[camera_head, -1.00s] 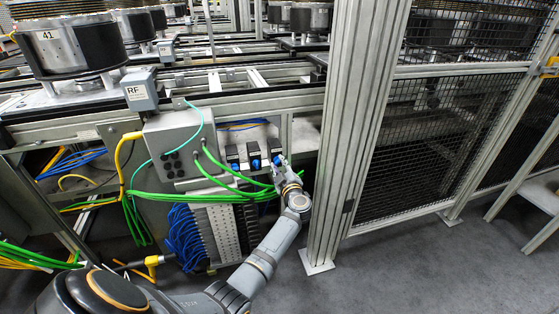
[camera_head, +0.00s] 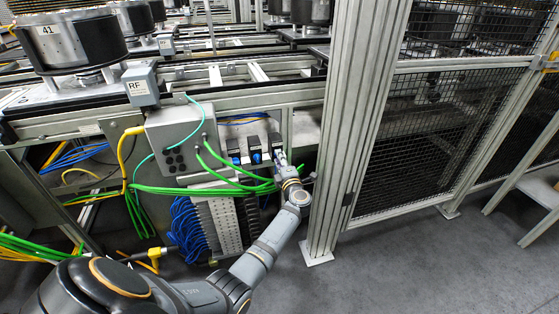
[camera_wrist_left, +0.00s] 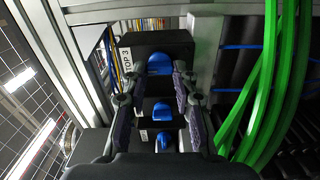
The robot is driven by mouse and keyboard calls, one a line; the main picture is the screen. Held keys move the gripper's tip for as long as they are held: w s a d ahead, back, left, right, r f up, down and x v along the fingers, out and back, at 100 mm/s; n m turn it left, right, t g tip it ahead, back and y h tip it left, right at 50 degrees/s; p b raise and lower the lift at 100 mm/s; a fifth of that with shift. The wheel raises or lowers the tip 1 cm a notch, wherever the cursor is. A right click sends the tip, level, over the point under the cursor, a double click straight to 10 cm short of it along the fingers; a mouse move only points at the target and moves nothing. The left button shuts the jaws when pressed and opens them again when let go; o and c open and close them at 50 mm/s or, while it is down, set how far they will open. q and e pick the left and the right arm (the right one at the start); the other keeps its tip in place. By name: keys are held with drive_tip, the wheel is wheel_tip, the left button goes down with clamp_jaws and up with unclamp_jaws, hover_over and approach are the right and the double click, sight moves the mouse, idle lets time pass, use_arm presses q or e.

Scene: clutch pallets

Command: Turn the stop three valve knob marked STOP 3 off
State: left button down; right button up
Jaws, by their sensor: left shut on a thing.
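The STOP 3 valve is a black box with a rounded blue knob (camera_wrist_left: 160,65). Its white label, partly cut off and reading "TOP 3", lies left of the knob in the left wrist view. My left gripper (camera_wrist_left: 165,72) has a finger on each side of this knob and is shut on it. In the head view my left gripper (camera_head: 282,163) is at the rightmost black valve box (camera_head: 275,141) and mostly hides its knob. Two similar blue knobs, the middle one (camera_head: 256,157) and the left one (camera_head: 236,160), sit beside it. My right gripper is not in view.
Green cables (camera_head: 190,189) run close beside the valves, below a grey junction box (camera_head: 175,135). A thick aluminium post (camera_head: 345,140) stands just right of my left forearm. A mesh fence (camera_head: 420,150) extends beyond it. The floor (camera_head: 400,265) at the lower right is clear.

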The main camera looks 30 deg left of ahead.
use_arm(q)
drive_tip(key=shift+f+n, duration=0.1)
drive_tip(key=shift+n, duration=0.2)
drive_tip(key=c, duration=1)
unclamp_jaws()
drive_tip(key=shift+c, duration=0.2)
drive_tip(key=v, duration=1.2)
